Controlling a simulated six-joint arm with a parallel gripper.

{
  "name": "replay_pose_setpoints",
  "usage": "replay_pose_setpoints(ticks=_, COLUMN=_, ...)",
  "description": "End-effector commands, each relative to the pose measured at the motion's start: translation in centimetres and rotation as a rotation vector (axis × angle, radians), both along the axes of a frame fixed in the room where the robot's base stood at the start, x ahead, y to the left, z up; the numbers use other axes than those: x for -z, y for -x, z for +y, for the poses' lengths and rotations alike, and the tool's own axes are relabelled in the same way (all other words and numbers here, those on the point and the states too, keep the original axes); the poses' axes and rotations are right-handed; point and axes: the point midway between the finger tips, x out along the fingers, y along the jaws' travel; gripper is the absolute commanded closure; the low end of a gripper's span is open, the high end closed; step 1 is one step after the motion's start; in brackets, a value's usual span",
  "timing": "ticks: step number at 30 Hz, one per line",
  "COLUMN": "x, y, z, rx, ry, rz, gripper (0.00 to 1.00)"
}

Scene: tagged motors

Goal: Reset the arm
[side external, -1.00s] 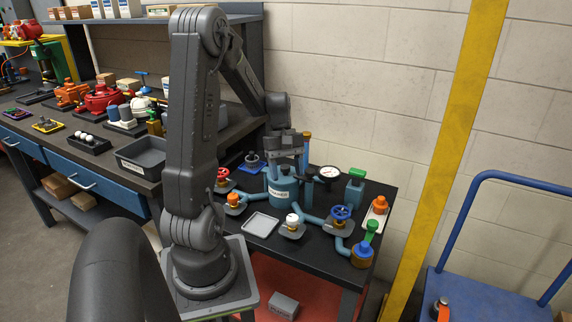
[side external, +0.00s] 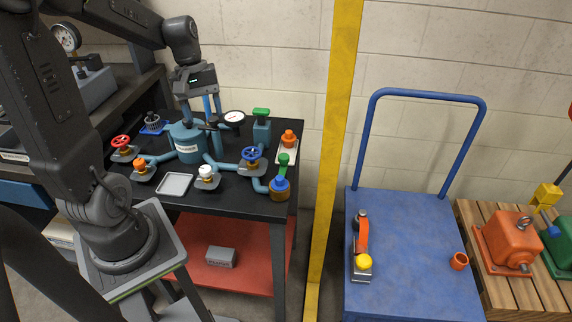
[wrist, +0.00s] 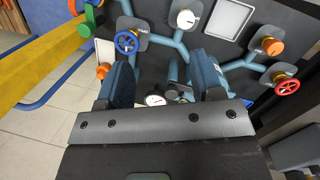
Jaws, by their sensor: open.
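My gripper (side external: 201,112) hangs fingers-down above the back of a black workbench top, near a teal labelled vessel (side external: 187,144). Its two blue fingers are spread apart with nothing between them. In the wrist view my gripper (wrist: 164,72) is also open and empty, with the bench fittings visible beyond its fingers. A dial gauge (side external: 234,117) stands close to the right of the fingers. The vessel is largely hidden in the wrist view.
Pipes join the vessel to a blue handwheel (side external: 251,155), a white-knobbed valve (side external: 206,174) and an orange-knobbed valve (side external: 141,165). A red handwheel (side external: 121,142) is at left. A yellow post (side external: 330,150) and blue cart (side external: 412,270) stand right.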

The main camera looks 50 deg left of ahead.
Motion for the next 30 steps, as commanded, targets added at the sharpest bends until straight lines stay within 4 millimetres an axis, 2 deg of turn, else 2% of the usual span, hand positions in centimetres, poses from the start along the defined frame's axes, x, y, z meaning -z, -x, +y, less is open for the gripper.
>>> replay_pose_setpoints(ticks=1, x=-1.3, y=-0.2, z=-2.7, rx=0.127, ry=-0.059, rz=-0.050, gripper=0.39)
replay_pose_setpoints(ticks=6, x=-4.4, y=0.8, z=-10.0, rx=0.525, ry=-0.232, rz=-0.216, gripper=0.39)
replay_pose_setpoints(ticks=9, x=-5.6, y=2.2, z=-13.5, rx=0.737, ry=-0.318, rz=-0.320, gripper=0.39)
replay_pose_setpoints(ticks=12, x=-6.4, y=3.6, z=-16.0, rx=0.906, ry=-0.388, rz=-0.413, gripper=0.39)
replay_pose_setpoints(ticks=18, x=-7.1, y=5.4, z=-18.4, rx=1.085, ry=-0.460, rz=-0.521, gripper=0.39)
replay_pose_setpoints(ticks=30, x=-7.1, y=5.6, z=-18.6, rx=1.106, ry=-0.468, rz=-0.533, gripper=0.39)
